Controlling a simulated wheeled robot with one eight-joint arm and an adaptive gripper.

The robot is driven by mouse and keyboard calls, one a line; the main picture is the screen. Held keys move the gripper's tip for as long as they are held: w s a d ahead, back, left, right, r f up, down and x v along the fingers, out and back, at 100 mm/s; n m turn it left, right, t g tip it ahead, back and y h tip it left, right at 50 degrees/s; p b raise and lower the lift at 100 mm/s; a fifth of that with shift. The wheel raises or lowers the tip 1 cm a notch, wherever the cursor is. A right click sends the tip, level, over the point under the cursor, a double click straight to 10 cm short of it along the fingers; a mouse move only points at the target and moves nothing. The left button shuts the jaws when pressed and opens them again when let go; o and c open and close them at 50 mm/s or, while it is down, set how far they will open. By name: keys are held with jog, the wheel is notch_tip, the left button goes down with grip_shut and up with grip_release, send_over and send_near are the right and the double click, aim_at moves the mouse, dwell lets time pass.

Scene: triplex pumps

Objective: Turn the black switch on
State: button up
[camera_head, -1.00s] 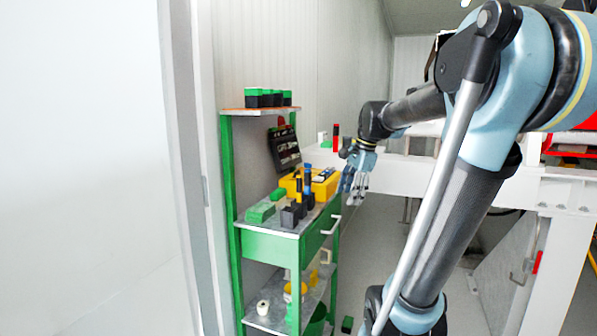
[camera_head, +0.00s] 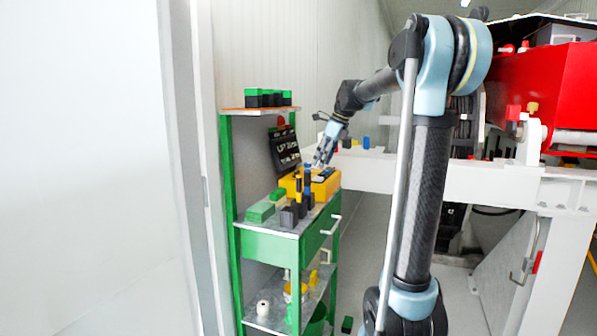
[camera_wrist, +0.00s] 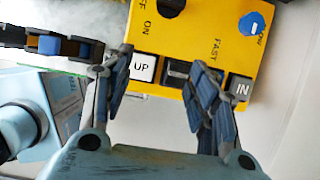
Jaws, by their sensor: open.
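A blue knob (camera_wrist: 252,24) is near the FAST label. A white UP button (camera_wrist: 143,67) and a grey IN button (camera_wrist: 240,89) line the near edge. My gripper (camera_head: 321,163) is over the box, its fingers (camera_wrist: 161,65) apart and empty, below the black switch in the wrist picture.
The green cart (camera_head: 270,243) stands against the wall. Black and green blocks (camera_head: 266,98) sit on its upper shelf, and a black case (camera_head: 285,148) is behind the box. Dark blocks (camera_head: 290,215) stand in front of it. A white beam (camera_head: 430,176) runs at the right.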

send_over(297, 171)
jog(key=d, duration=0.2)
jog(key=shift+s+d, duration=0.15)
jog(key=shift+d, duration=0.05)
jog(key=x, duration=0.3)
jog(key=shift+a+f, duration=0.15)
jog(key=shift+x, duration=0.8)
jog(key=c, duration=1.1)
